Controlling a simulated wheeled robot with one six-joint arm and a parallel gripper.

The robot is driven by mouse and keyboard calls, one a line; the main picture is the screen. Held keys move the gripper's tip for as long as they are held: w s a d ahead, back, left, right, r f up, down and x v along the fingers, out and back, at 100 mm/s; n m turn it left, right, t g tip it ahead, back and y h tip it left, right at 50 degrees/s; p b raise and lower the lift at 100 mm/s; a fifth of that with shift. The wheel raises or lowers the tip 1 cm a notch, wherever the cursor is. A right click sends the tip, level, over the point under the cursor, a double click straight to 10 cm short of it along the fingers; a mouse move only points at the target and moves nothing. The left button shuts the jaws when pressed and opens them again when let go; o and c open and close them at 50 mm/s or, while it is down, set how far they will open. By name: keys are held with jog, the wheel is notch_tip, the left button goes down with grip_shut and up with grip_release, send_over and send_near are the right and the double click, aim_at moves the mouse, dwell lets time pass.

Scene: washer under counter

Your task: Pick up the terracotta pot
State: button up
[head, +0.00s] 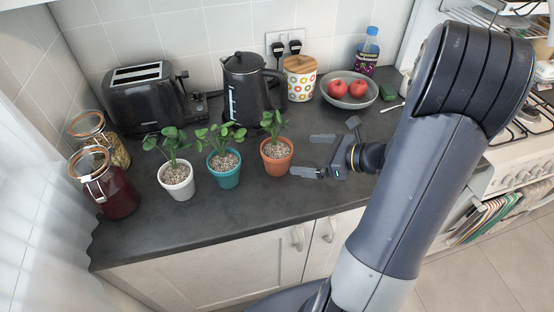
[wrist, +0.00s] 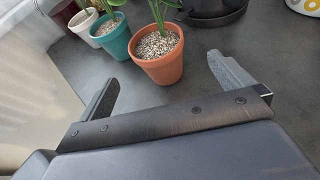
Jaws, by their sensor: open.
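The terracotta pot (head: 276,161) stands upright on the dark counter, holding a small green plant in pale gravel. It is the rightmost of three potted plants. My gripper (head: 308,155) is just to its right in the head view, with its fingers pointing left toward the pot. In the wrist view the terracotta pot (wrist: 158,63) is ahead of my gripper (wrist: 163,84), beyond and between the two spread fingers. The jaws are open and empty, and I see no contact with the pot. The top of the plant is cut off in the wrist view.
A teal pot (head: 225,176) and a white pot (head: 178,188) stand left of it. Behind are a black kettle (head: 246,92), a toaster (head: 139,98) and a patterned canister (head: 299,82). A bowl of apples (head: 351,101) is at the back right. Counter in front is clear.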

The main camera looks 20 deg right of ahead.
aim_at(266, 151)
jog(key=p+x, duration=0.1)
jog(key=x, duration=0.9)
jog(key=shift+a+f+p, duration=0.1)
jog(key=shift+a+p, duration=0.05)
jog(key=shift+p, duration=0.2)
jog(key=c, duration=1.3)
